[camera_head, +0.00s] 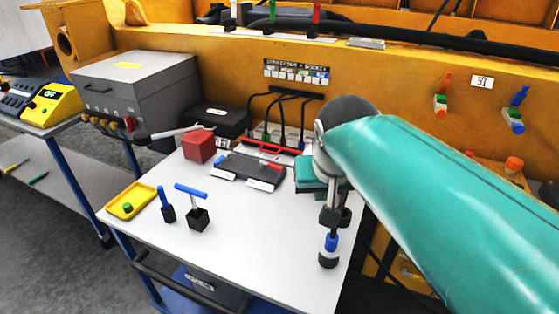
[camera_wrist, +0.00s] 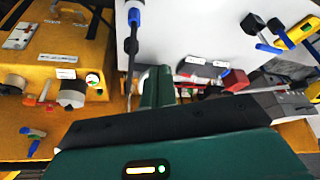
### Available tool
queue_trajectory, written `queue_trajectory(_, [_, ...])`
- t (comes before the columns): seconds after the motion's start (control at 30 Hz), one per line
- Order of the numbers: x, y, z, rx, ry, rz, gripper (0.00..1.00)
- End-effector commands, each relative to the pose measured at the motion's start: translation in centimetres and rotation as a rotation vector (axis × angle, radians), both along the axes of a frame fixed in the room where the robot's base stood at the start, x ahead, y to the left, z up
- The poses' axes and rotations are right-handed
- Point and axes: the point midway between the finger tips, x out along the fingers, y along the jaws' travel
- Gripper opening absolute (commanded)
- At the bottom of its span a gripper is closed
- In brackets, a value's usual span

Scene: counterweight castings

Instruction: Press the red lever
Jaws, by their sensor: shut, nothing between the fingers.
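The red lever (camera_head: 447,81) sticks up from a small green-and-white mount on the yellow machine wall at the right. It looks orange-red. My gripper (camera_head: 332,222) points down over the front right of the white table, well to the left of the lever and lower in the picture. It is shut and empty.
The white table (camera_head: 260,245) holds a red block (camera_head: 198,146), a black tray (camera_head: 240,172), a yellow tray (camera_head: 121,212) and blue-handled pieces. An orange knob (camera_head: 514,164) sits below the levers. My arm crosses the right side.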

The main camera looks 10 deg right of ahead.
Motion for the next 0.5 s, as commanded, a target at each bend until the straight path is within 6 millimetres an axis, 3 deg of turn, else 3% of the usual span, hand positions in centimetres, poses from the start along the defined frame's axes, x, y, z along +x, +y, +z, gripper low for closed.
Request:
queue_trajectory(0.03, [2.3,0.2,0.6,-0.001,0.014,-0.018,0.00])
queue_trajectory(0.23, [10.7,0.7,2.5,-0.002,0.040,-0.111,0.00])
queue_trajectory(0.5, [22.0,1.3,1.8,0.007,0.067,-0.245,0.00])
